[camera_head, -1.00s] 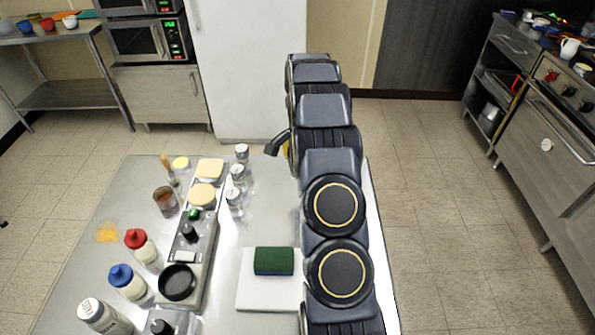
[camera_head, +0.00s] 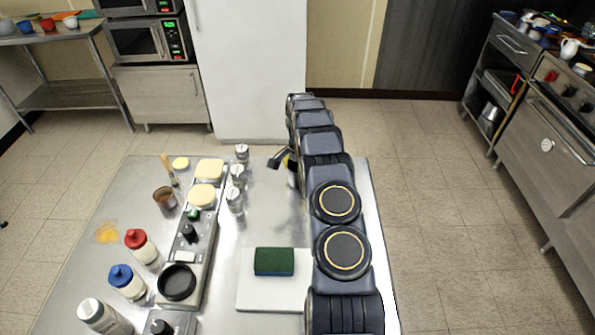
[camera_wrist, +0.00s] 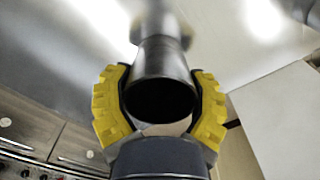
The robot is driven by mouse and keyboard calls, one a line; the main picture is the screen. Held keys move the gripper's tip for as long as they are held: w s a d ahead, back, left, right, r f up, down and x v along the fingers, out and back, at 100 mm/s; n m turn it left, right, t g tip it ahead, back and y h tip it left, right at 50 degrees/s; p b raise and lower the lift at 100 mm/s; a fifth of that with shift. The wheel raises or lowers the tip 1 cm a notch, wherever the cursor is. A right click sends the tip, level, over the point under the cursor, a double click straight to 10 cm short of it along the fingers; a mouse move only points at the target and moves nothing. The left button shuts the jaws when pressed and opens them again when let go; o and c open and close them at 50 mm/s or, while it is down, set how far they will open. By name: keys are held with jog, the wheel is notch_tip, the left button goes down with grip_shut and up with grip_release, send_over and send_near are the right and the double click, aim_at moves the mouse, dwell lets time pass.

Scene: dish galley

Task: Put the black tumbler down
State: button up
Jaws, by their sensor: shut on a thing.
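The black tumbler (camera_wrist: 162,62) is between the yellow-padded fingers of my gripper (camera_wrist: 161,78) in the wrist view. Its dark open mouth faces the camera and its body narrows away toward the steel surface. A dark shape, like a reflection, lies beyond its far end; I cannot tell whether the base touches the steel. In the head view my gripper (camera_head: 284,161) is at the far part of the steel table (camera_head: 262,212), right of the shakers. My arm hides most of it and the tumbler there.
Glass shakers (camera_head: 237,175) stand left of my gripper. A green sponge (camera_head: 274,261) lies on a white board (camera_head: 262,293) nearer the front. Bottles, including a red-capped one (camera_head: 140,246), and a dark round bowl (camera_head: 177,281) crowd the left. Steel between the shakers and my arm is clear.

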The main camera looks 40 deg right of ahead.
jog(key=shift+f, duration=0.1)
jog(key=o, duration=1.2)
jog(key=shift+o, duration=0.2)
